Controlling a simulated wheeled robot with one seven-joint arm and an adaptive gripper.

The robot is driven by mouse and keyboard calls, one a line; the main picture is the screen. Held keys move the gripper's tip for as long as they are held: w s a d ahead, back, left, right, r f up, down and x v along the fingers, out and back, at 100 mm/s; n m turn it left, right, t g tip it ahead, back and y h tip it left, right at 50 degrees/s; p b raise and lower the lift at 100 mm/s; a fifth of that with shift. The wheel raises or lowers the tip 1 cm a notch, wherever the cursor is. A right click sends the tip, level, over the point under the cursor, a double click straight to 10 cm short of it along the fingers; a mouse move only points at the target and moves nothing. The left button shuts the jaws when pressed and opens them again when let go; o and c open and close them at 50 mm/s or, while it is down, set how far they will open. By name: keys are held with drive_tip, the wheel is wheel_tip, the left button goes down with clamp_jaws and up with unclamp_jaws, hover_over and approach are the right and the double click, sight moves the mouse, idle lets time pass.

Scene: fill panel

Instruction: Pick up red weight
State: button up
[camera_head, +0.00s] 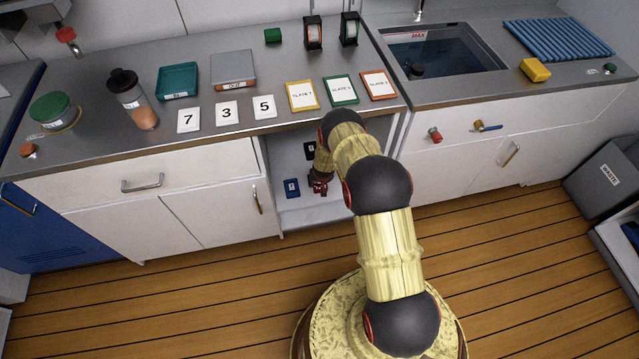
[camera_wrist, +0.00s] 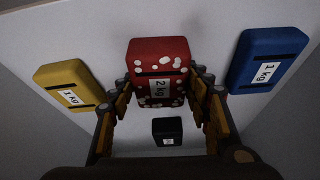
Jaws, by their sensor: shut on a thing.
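The red weight (camera_wrist: 158,62) has white spots and a label reading "2 kg". In the wrist view it sits between the two fingers of my gripper (camera_wrist: 160,88), which is shut on it from both sides. In the head view my gripper (camera_head: 320,178) reaches into the open lower compartment of the counter, and the arm covers part of that space. A little red (camera_head: 318,188) shows there at the gripper. I cannot tell whether the red weight touches the shelf.
A yellow weight (camera_wrist: 68,85) lies left and a blue weight (camera_wrist: 265,60) right of the red one. A black weight (camera_wrist: 167,131) also shows in the wrist view. The counter top (camera_head: 220,144) overhangs the compartment, whose shelf (camera_head: 300,215) has bare room in front.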

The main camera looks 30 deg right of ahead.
drive_tip(key=shift+s+f, duration=0.15)
clamp_jaws()
drive_tip(key=shift+w+r, duration=0.2)
drive_tip(key=shift+w, duration=0.05)
